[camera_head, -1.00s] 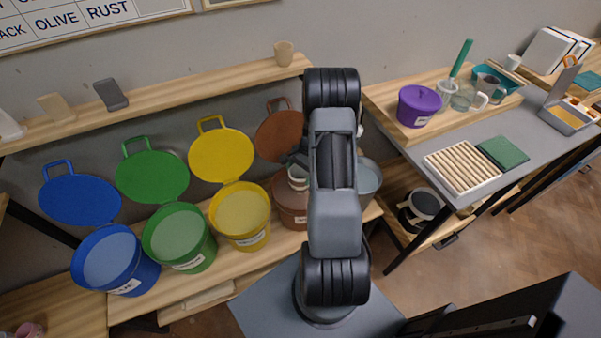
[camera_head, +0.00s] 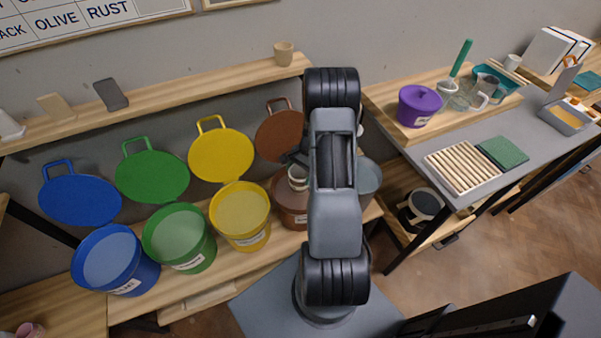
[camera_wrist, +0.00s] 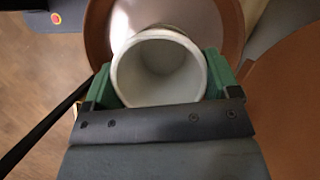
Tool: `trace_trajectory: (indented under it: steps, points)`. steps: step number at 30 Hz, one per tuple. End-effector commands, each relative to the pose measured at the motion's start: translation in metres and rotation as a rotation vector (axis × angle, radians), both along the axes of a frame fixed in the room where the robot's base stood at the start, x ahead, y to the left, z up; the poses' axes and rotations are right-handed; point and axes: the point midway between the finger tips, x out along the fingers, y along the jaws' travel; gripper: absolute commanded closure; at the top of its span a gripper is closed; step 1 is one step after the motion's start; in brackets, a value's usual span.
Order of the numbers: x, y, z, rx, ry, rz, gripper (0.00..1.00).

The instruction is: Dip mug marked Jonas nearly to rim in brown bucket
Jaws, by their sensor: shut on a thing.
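My gripper (camera_wrist: 160,85) is shut on a white mug (camera_wrist: 160,70), its green fingers on either side. The mug's open mouth faces the wrist camera and its inside looks empty; no name mark shows. The mug is over or inside the mouth of the brown bucket (camera_wrist: 108,20), and how deep it sits cannot be told. In the head view the brown bucket (camera_head: 283,202) stands right of the yellow bucket, partly hidden by my arm, and the mug (camera_head: 297,178) shows as a small pale edge at its mouth.
The open brown lid (camera_head: 279,136) leans behind its bucket. The yellow (camera_head: 240,215), green (camera_head: 179,238) and blue (camera_head: 115,260) buckets stand open to the left. A greyish bucket (camera_head: 370,184) is right, partly behind my arm. A shelf (camera_head: 200,88) runs above.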

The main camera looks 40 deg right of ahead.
Motion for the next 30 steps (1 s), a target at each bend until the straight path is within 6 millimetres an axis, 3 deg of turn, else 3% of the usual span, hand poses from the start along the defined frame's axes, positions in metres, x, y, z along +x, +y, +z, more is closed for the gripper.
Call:
trace_trajectory:
  steps: [17, 30]
  points:
    - [0.0, 0.0, 0.003, -0.001, -0.001, 0.0, 0.5]
    - [0.0, 0.0, 0.043, -0.001, -0.001, 0.001, 0.5]
